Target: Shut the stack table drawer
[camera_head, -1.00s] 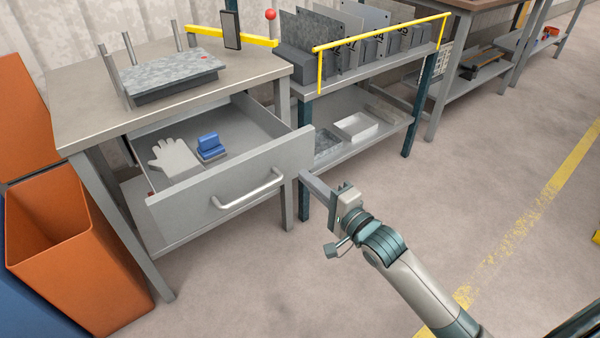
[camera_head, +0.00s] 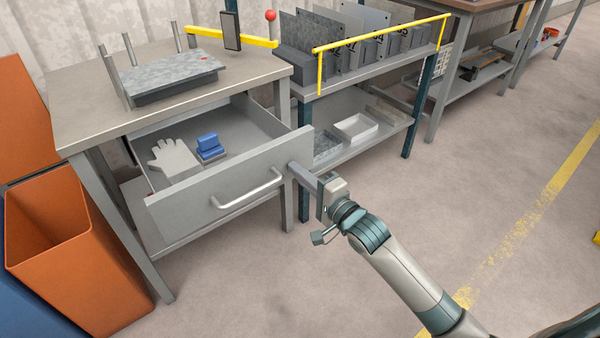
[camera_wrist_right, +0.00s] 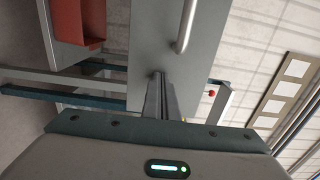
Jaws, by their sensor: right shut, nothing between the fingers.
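The stack table (camera_head: 100,100) stands at the left in the head view. Its grey drawer (camera_head: 165,212) is pulled out, with a silver bar handle (camera_head: 247,190) on its front. Inside lie a pale glove (camera_head: 175,158) and a blue block-like item (camera_head: 210,147). My right gripper (camera_head: 293,167) is shut and empty, its fingertips close to the right end of the drawer front. In the right wrist view the closed fingers (camera_wrist_right: 158,78) point at the drawer front (camera_wrist_right: 165,45), beside the handle (camera_wrist_right: 187,25); whether they touch it I cannot tell. My left gripper is not in view.
An orange bin (camera_head: 75,255) stands left of the table. A shelf rack (camera_head: 375,150) with upright plates and a yellow rail (camera_head: 385,32) stands right of the drawer. The floor (camera_head: 480,190) in front and to the right is clear.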

